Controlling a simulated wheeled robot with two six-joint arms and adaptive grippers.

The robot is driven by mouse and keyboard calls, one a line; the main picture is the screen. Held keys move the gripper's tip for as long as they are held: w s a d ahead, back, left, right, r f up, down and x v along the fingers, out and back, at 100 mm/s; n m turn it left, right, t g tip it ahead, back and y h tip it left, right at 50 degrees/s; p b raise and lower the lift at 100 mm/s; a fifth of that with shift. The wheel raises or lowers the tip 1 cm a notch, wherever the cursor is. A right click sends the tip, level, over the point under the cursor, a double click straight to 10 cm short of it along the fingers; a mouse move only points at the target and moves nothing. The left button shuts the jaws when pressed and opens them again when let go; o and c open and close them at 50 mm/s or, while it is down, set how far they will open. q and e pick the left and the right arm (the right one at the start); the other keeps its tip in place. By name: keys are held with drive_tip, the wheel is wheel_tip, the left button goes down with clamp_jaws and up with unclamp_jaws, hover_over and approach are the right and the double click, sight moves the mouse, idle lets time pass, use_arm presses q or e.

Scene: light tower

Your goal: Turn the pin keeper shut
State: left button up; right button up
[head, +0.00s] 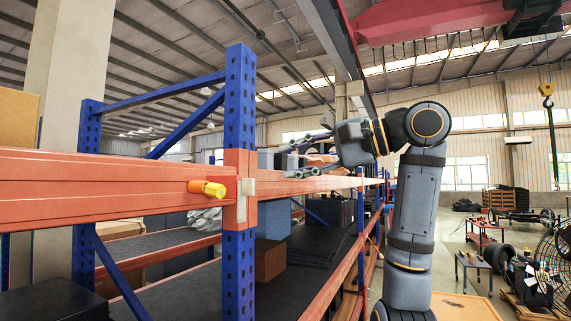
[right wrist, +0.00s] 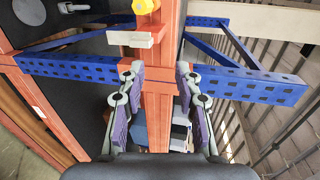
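A yellow-orange pin (head: 207,188) sticks out of the orange beam, just left of the blue post. The pin keeper seems to be the pale bar (head: 247,188) on the orange bracket beside it. In the right wrist view, the pin's yellow head (right wrist: 146,6) is at the top edge, and the pale bar (right wrist: 130,39) lies crosswise just below it. My right gripper (head: 293,158) is right of the post, fingers pointing left. In the right wrist view, its fingers (right wrist: 159,75) are apart, with nothing held; the pale bar is beyond their tips. My left gripper is not in view.
The blue rack post (head: 240,110) and orange beam (head: 100,190) stand close in front. Shelves below hold a brown box (head: 270,259) and dark sheets. Open floor lies to the right, with a fan (head: 555,260) and carts.

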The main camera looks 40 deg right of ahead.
drive_tip(key=v, duration=0.3)
drive_tip(key=shift+d+f, duration=0.1)
drive_tip(key=shift+f, duration=0.25)
drive_tip(key=shift+w, duration=0.1)
idle(0.4)
